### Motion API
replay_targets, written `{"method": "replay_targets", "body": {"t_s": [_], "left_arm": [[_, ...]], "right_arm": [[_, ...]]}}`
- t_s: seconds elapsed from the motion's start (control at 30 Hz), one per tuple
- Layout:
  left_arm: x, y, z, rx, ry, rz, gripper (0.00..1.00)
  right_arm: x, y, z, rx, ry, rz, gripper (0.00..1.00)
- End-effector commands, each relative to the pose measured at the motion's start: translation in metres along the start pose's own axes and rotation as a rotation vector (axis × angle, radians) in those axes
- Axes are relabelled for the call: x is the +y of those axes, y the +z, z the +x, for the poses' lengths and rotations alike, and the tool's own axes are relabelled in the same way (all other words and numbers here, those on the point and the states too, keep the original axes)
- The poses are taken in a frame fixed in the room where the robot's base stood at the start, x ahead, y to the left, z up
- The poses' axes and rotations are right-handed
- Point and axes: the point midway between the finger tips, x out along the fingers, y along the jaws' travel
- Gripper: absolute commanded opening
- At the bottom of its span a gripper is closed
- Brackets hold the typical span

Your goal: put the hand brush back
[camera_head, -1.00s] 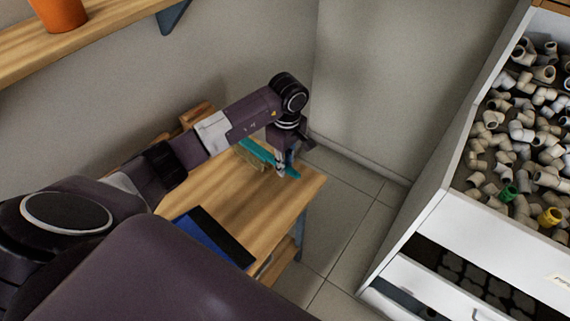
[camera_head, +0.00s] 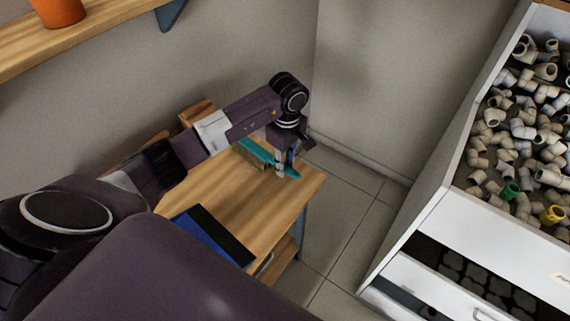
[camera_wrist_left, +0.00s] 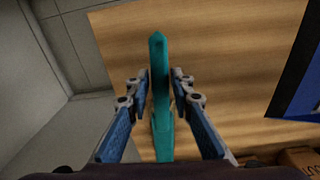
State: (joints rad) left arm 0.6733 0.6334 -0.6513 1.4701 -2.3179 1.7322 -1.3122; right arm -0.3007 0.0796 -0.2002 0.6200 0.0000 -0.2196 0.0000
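The hand brush is teal and lies on the wooden table, its brush part (camera_head: 256,152) toward the wall and its handle (camera_head: 292,173) toward the table's right end. My left gripper (camera_head: 285,170) points down over the handle. In the left wrist view the handle (camera_wrist_left: 159,70) runs between the two fingers of the left gripper (camera_wrist_left: 160,82). A narrow gap seems to show on each side of it, so the fingers look open around it. The brush's lower part is hidden in that view. My right gripper is not in view.
The wooden table (camera_head: 265,205) also bears a blue and black flat item (camera_head: 212,238) at its front. A wooden block (camera_head: 197,113) stands at the back by the wall. A white cabinet (camera_head: 425,230) with pipe fittings is at the right, across open floor (camera_head: 345,220).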

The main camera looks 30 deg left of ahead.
Motion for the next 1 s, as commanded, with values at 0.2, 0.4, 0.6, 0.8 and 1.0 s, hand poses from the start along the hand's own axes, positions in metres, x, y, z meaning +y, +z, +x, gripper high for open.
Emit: {"method": "replay_targets", "body": {"t_s": [0.2, 0.4, 0.6, 0.8, 1.0], "left_arm": [[0.0, 0.0, 0.0, 0.0, 0.0, 0.0, 0.35], [0.0, 0.0, -0.001, -0.001, -0.001, 0.0, 0.35], [0.001, -0.001, -0.028, 0.002, 0.003, 0.001, 0.35], [0.001, -0.001, -0.072, 0.003, 0.005, 0.001, 0.35], [0.001, -0.001, -0.106, 0.001, 0.002, 0.001, 0.35]], "right_arm": [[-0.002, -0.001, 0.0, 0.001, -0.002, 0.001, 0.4], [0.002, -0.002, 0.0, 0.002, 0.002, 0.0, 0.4], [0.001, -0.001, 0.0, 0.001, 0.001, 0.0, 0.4], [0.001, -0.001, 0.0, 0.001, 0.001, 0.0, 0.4], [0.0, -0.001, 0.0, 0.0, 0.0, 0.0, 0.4]]}}
